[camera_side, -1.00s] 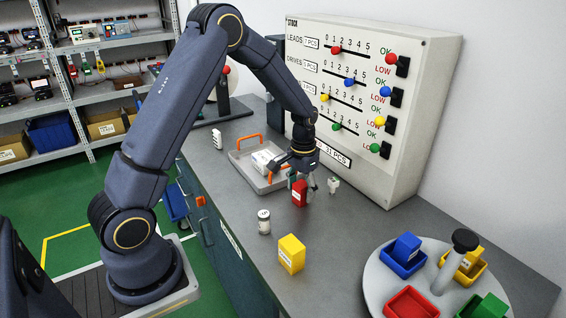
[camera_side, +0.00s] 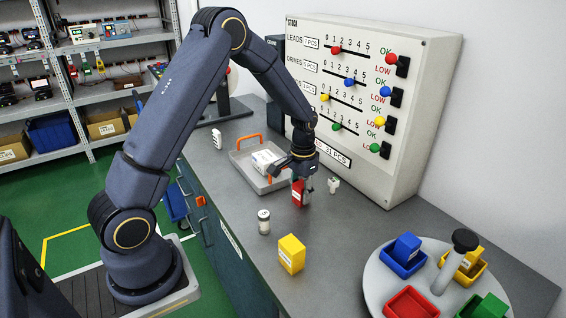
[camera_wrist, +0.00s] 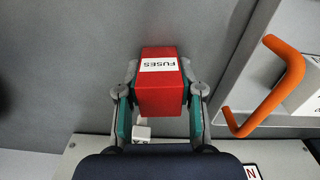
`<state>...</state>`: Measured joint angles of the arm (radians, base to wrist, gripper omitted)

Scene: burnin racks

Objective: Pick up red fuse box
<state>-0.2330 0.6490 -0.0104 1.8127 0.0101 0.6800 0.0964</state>
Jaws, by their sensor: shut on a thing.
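The red fuse box (camera_side: 298,193) is a small upright block near the middle of the bench in the side view. In the wrist view the red fuse box (camera_wrist: 161,95) shows a white "FUSES" label and sits between the two fingers. My gripper (camera_side: 302,184) points down over it, and in the wrist view my gripper (camera_wrist: 160,108) is shut on it, one finger pad against each side. Whether the box's base touches the bench I cannot tell.
A grey tray (camera_side: 240,165) with orange handles stands left of the box. A small white connector (camera_side: 334,185) is close on the right. A white jar (camera_side: 264,221) and a yellow box (camera_side: 291,254) stand in front. The stock panel (camera_side: 400,150) rises behind; a round carousel (camera_side: 378,290) is front right.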

